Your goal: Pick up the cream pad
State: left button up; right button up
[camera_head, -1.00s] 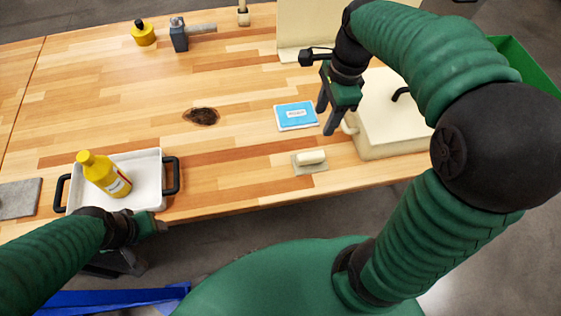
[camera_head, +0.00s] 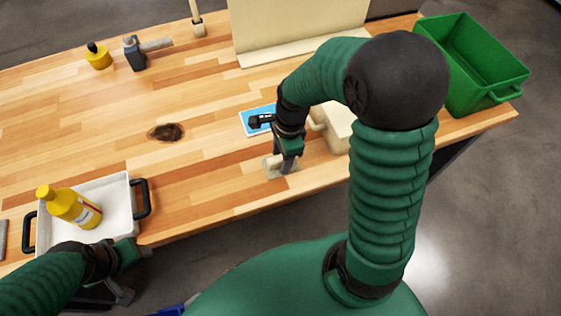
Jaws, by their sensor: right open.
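The cream pad (camera_head: 270,167) lies on the wooden table near its front edge, a flat piece with a raised block on top. My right gripper (camera_head: 285,163) is open and low over the pad, its fingers pointing down at the raised block. The fingers hide part of the pad, and I cannot tell whether they touch it. My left gripper (camera_head: 132,262) is at the lower left, by the front of the white tray; its jaws are too unclear to read.
The white tray (camera_head: 118,195) with black handles holds a yellow bottle (camera_head: 72,208). A blue card (camera_head: 255,122) and a cream box (camera_head: 338,128) are partly behind my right arm. A green bin (camera_head: 485,60) stands at the right. The table's middle is clear around a dark stain (camera_head: 166,132).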

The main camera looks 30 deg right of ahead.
jog(key=shift+w+d+f, duration=0.1)
jog(key=shift+d, duration=0.3)
jog(key=shift+c, duration=1.4)
jog(key=shift+a, duration=0.55)
jog(key=c, duration=0.5)
jog(key=shift+a+r, duration=0.2)
grip_shut()
